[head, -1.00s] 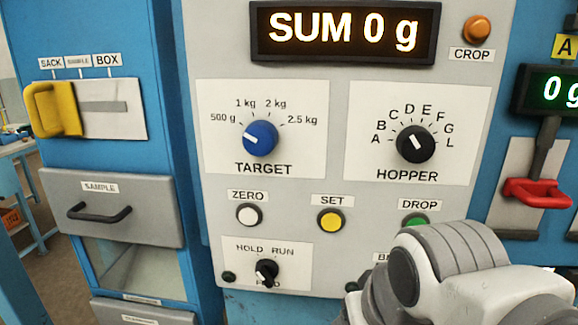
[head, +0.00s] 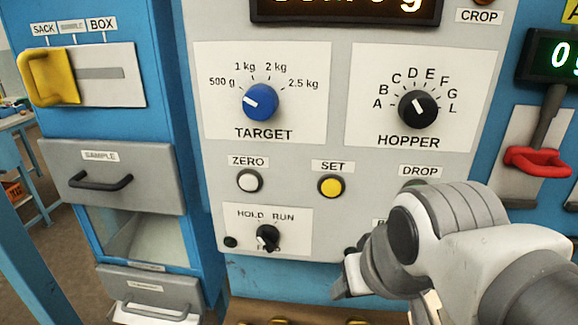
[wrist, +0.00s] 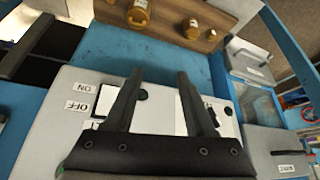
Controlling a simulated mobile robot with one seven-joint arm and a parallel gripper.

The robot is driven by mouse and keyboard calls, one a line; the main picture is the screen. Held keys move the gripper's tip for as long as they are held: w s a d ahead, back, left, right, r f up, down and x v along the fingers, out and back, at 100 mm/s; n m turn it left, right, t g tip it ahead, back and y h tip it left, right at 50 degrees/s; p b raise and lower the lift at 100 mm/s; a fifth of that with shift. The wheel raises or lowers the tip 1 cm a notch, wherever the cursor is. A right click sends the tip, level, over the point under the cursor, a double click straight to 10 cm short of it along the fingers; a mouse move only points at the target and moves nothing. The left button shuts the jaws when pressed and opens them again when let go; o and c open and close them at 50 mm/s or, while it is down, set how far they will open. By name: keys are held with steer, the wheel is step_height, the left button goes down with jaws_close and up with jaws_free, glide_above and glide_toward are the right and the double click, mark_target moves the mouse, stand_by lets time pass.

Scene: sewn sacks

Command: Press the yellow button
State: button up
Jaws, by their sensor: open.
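The yellow button (head: 331,187) sits under the SET label on the grey panel (head: 300,160) in the head view, between the white ZERO button (head: 249,181) and the green DROP button, which my arm mostly hides. My gripper (head: 343,284) is below and slightly right of the yellow button, near the panel's lower edge and apart from the button. In the wrist view, my gripper (wrist: 157,78) has its two dark fingers spread with nothing between them. I cannot make out the yellow button in the wrist view.
A blue TARGET knob (head: 261,101) and a black HOPPER knob (head: 418,109) stick out above the buttons. A HOLD/RUN knob (head: 268,236) sits lower left. A red lever handle (head: 537,161) is right; drawers (head: 115,185) are left. Bottles (wrist: 138,14) stand on a wooden surface.

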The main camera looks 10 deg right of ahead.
jaws_close()
stand_by(1.5)
